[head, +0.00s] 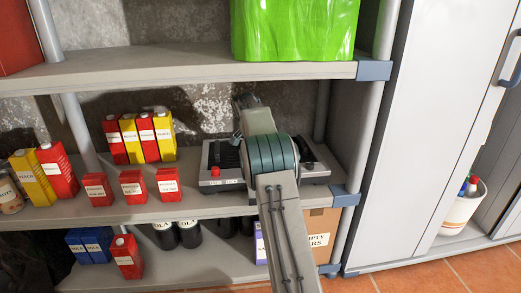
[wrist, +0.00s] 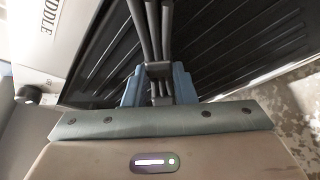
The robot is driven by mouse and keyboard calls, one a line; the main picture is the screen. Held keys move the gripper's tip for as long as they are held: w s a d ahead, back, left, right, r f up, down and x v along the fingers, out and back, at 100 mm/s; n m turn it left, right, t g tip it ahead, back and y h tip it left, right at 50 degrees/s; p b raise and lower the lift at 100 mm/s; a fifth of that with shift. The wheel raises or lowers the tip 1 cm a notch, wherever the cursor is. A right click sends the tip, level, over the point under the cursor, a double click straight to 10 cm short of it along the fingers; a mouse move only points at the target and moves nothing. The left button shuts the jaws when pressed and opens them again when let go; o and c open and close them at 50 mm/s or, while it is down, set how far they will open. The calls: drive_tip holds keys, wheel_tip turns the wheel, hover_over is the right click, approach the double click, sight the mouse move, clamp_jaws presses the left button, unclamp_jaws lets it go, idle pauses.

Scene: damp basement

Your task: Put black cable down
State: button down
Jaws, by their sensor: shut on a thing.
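My gripper (wrist: 159,88) shows in the wrist view with blue fingers shut on the black cable (wrist: 152,25). The cable's dark strands run up from between the fingers to the top edge of that view. Behind it is the black ribbed plate of a grey appliance (wrist: 35,40), with lettering ending in "DDLE" on its left side. In the head view the appliance (head: 315,171) sits on the middle shelf, and my arm reaches over it and hides its centre. I cannot make out the cable there, nor tell whether it touches the plate.
The middle shelf (head: 130,212) holds several red and yellow cartons (head: 57,172) at the left. A green pack (head: 295,28) sits on the shelf above. Black jars (head: 189,234) and a cardboard box (head: 319,222) are below. A shelf post (head: 361,140) and white cabinet (head: 420,130) stand at the right.

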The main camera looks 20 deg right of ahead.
drive_tip(key=c, duration=1.2)
unclamp_jaws()
drive_tip(key=p+v, duration=0.2)
drive_tip(key=v, duration=0.2)
drive_tip(key=shift+d+r, duration=0.1)
drive_tip(key=s+a, duration=0.2)
drive_tip(key=a, duration=0.1)
drive_tip(key=s+a+p, duration=0.1)
drive_tip(key=a, duration=0.3)
drive_tip(key=s+a+f+p, duration=0.1)
drive_tip(key=s+a, duration=0.1)
drive_tip(key=a, duration=0.1)
drive_tip(key=shift+s+a, duration=0.15)
drive_tip(key=shift+s, duration=0.2)
